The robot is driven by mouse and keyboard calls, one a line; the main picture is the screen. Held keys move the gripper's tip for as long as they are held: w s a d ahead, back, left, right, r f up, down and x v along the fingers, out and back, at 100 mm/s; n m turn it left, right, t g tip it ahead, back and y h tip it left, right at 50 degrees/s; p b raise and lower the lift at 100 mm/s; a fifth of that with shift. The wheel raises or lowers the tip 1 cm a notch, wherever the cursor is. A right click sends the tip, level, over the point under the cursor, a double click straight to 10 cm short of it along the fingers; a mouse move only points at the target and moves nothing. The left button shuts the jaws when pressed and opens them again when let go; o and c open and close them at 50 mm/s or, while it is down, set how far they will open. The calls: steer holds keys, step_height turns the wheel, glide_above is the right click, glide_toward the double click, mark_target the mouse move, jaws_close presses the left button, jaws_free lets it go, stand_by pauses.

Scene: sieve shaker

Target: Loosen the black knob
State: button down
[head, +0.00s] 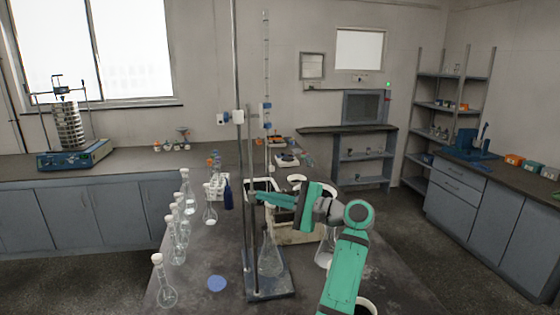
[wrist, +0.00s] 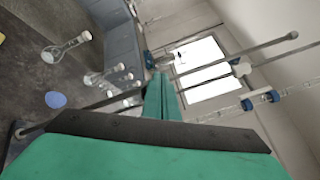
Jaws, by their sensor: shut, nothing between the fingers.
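The sieve shaker (head: 75,155) stands on the far left counter under the window. It has a blue base, a stack of round metal sieves (head: 68,126) and two upright rods with a dark clamp bar (head: 58,91) across the top. Small dark parts show on and above this bar; the black knob is too small to tell apart for certain. My gripper (head: 259,196) is over the middle bench, far to the right of the shaker and touching nothing I can make out. Its teal fingers (wrist: 160,98) are together and empty in the wrist view.
A retort stand (head: 250,180) with tall rods and a burette rises close to my gripper. Several glass flasks (head: 177,250) line the bench's left side, near a blue disc (head: 217,283). A conical flask (head: 271,257) stands at the stand's base. Open floor (head: 80,275) lies left.

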steer(key=shift+s+a+f, duration=0.1)
steer(key=shift+s+f, duration=0.15)
steer(key=shift+f, duration=0.3)
steer(key=shift+s, duration=0.1)
stand_by(0.3)
steer(key=v, duration=0.6)
steer(key=shift+s+a+r, duration=0.15)
steer(key=shift+s+r, duration=0.05)
steer(key=shift+s, duration=0.1)
